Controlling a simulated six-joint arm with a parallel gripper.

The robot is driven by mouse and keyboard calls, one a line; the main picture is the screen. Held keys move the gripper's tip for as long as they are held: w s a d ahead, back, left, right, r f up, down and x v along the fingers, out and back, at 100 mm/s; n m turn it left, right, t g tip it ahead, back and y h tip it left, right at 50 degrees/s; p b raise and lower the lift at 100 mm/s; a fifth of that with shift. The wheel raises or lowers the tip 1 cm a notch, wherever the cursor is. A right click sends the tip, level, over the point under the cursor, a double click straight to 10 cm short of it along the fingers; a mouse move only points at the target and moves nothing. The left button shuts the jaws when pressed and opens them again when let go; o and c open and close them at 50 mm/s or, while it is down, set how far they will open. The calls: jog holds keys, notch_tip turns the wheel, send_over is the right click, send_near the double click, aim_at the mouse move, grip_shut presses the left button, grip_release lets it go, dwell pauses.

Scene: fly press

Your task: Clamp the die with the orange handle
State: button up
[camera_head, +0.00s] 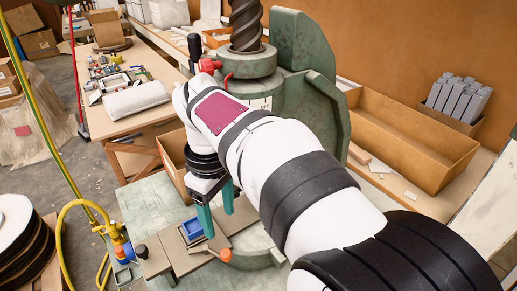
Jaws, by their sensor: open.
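The green fly press (290,68) with its dark screw stands at centre, partly hidden by my arm. An orange handle end (225,255) shows at the front of the press bed (182,258), beside the flat plates. A small blue block-like piece (192,229), which may be the die, sits on the bed just left of my gripper. My gripper (216,215) has teal fingers pointing down, open, above the bed and behind the orange handle end. I cannot tell whether the fingers touch anything. The area behind them is partly hidden by my arm.
A yellow hose (62,240) and a blue bottle (123,250) are at the left of the bed. A workbench (155,113) with small tools stands behind left. An empty wooden tray (412,140) and a box of grey bars (458,100) lie at the right.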

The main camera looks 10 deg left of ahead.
aim_at(225, 252)
notch_tip(225, 252, down, 12)
jog(key=shift+r, duration=0.1)
jog(key=shift+c, duration=0.4)
grip_shut()
dwell(1.1)
